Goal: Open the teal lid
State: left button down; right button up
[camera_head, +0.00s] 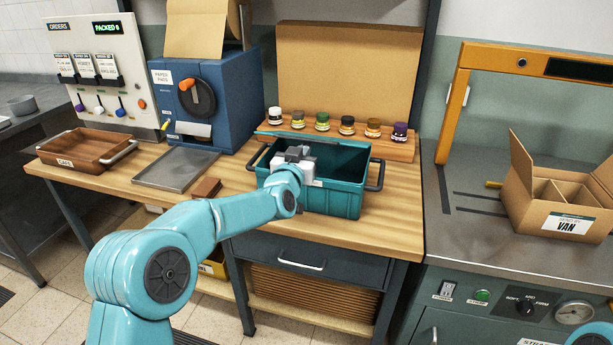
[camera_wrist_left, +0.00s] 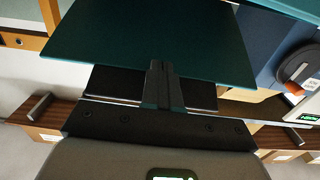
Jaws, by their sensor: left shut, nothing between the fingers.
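The teal crate (camera_head: 338,200) stands on the wooden bench with its dark inside partly showing. Its teal lid (camera_head: 335,143) shows as a thin strip along the crate's back, seen nearly edge-on and raised off the opening. In the left wrist view the lid (camera_wrist_left: 130,35) is a broad dark teal panel just beyond the fingertips; whether they touch it I cannot tell. My left gripper (camera_head: 294,150) is over the back left of the crate. Its fingers (camera_wrist_left: 161,68) are shut with nothing between them. My right gripper is out of view.
Several small jars (camera_head: 347,125) stand on a wooden ledge behind the crate. A grey tray (camera_head: 175,168), a brown block (camera_head: 206,188) and a brown bin (camera_head: 88,150) lie to the left. A cardboard box (camera_head: 565,222) stands on the right counter. The bench front right is clear.

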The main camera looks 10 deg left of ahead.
pick_arm(q)
jog(key=shift+w+r, duration=0.1)
jog(key=shift+r, duration=0.1)
jog(key=w+r+p, duration=0.1)
jog(key=r+p, duration=0.1)
jog(key=w+r+p, duration=0.1)
jog(key=r+p, duration=0.1)
jog(key=shift+w, duration=0.2)
dwell(0.5)
jog(key=w+p, duration=0.1)
jog(key=r+p, duration=0.1)
jog(key=shift+w+d+r+p, duration=0.1)
jog(key=shift+w+r+p, duration=0.05)
jog(key=shift+w+p, duration=0.2)
jog(key=w+p, duration=0.1)
jog(key=w+r+p, duration=0.1)
jog(key=p, duration=0.1)
jog(key=shift+w+r, duration=0.1)
jog(key=shift+w, duration=0.3)
dwell(0.4)
